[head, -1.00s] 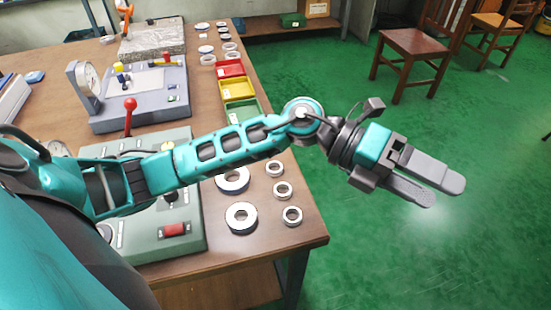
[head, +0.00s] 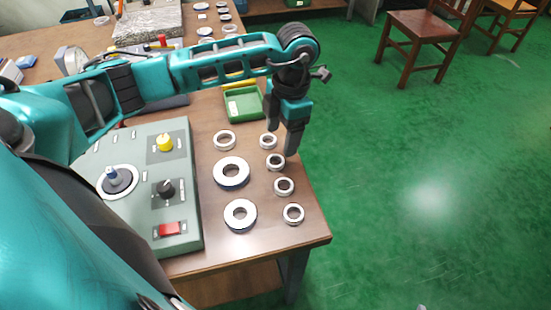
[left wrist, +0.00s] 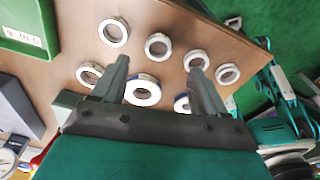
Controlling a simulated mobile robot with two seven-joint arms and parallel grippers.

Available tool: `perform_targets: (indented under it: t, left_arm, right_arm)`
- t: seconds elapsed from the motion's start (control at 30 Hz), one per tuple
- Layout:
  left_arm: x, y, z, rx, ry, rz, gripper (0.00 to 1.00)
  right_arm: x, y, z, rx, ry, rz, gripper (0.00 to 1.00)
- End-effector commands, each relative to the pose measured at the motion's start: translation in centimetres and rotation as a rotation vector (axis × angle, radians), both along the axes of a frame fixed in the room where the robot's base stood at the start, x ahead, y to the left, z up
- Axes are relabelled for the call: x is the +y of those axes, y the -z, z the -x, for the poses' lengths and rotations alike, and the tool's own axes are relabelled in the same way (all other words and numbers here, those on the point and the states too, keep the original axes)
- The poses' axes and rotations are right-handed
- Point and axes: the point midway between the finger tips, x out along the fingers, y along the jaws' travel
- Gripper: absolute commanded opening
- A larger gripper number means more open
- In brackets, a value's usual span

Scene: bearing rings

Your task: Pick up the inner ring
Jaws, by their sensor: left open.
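Several small silver rings stand in a column near the table's right edge: a far one (head: 261,142), a second (head: 268,164), a third (head: 277,187) and a near one (head: 286,215). Left of them lie a further ring (head: 216,142) and two thicker, dark-edged rings (head: 219,173) (head: 229,216). I cannot tell which is the inner ring. My left gripper (head: 284,140) is open, empty and pointing down over the far end of the column. In the left wrist view its fingers (left wrist: 159,66) spread either side of a small ring (left wrist: 158,55); contact is not visible. My right gripper is out of view.
A grey-green control panel (head: 135,150) with knobs and a red switch stands left of the rings. A green tray (head: 245,116) is just beyond them. The table's right edge is close; open green floor (head: 430,200) lies past it.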

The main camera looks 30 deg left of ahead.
Motion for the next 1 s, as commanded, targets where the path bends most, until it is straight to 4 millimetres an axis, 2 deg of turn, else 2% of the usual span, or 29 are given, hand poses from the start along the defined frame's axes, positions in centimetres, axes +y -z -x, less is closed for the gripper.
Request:
perform_targets:
  t: [0.1,0.27,0.5,0.6,0.87,1.0]
  left_arm:
    - [0.0,1.5,0.2,0.002,0.0,0.001,0.73]
    - [0.2,2.5,0.3,0.002,0.001,0.003,0.73]
    - [0.7,6.0,0.9,0.002,0.001,0.004,0.73]
    - [0.7,6.8,1.0,0.001,0.001,0.004,0.73]
    - [0.8,7.1,1.0,0.0,0.002,0.004,0.73]
    - [0.8,7.1,1.0,0.0,0.002,0.004,0.61]
  right_arm:
    - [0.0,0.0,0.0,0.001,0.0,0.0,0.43]
    - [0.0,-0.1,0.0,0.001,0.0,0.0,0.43]
    - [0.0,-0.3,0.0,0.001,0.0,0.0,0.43]
    - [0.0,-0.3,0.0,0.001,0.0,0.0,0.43]
    - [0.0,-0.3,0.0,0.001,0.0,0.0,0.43]
    - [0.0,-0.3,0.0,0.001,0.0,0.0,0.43]
